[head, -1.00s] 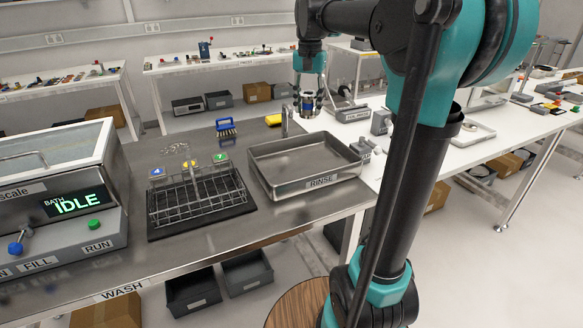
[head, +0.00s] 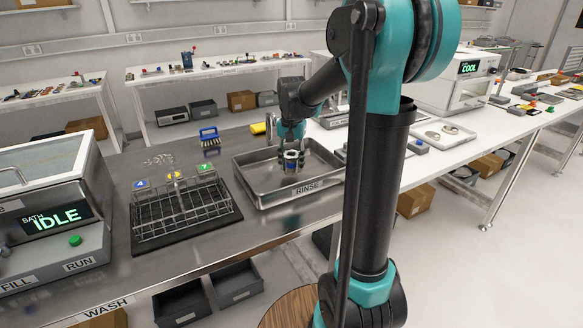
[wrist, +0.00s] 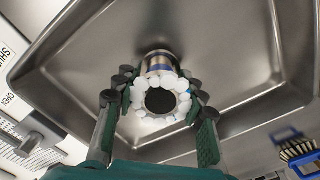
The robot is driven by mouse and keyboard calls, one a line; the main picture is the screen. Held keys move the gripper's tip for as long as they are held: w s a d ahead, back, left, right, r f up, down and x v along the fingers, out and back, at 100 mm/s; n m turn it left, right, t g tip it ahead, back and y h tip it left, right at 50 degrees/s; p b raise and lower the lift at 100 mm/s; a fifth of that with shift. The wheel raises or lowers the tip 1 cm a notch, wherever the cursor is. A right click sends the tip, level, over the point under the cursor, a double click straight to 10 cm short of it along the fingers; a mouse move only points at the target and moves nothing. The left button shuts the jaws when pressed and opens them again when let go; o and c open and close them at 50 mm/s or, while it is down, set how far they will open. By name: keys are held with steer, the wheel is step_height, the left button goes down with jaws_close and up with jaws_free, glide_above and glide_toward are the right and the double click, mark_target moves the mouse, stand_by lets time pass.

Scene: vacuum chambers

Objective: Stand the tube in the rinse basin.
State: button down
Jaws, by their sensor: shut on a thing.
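The metallic tube (head: 291,166) has a blue band and is upright in my gripper (head: 292,155). In the wrist view the tube (wrist: 156,63) shows its dark open mouth and a rim ringed with white bead-like lumps. My gripper (wrist: 158,105) is shut on it near the top, one finger on each side. The steel rinse basin (head: 260,180), labelled RINSE, lies below and around the tube. In the wrist view the basin floor (wrist: 235,50) surrounds the tube. The tube's foot is low over this floor; I cannot tell whether it touches.
A wire rack (head: 185,215) with numbered tags stands left of the basin on a dark mat. The bath machine (head: 50,205) reads IDLE at the far left. A tap stands at the basin's back edge. The basin is otherwise empty.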

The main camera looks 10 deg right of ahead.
mark_target(292, 154)
steer(key=shift+f, duration=0.75)
steer(key=shift+f, duration=0.1)
steer(key=c, duration=0.9)
jaws_free()
step_height(292, 154, up, 12)
steer(key=shift+r, duration=0.15)
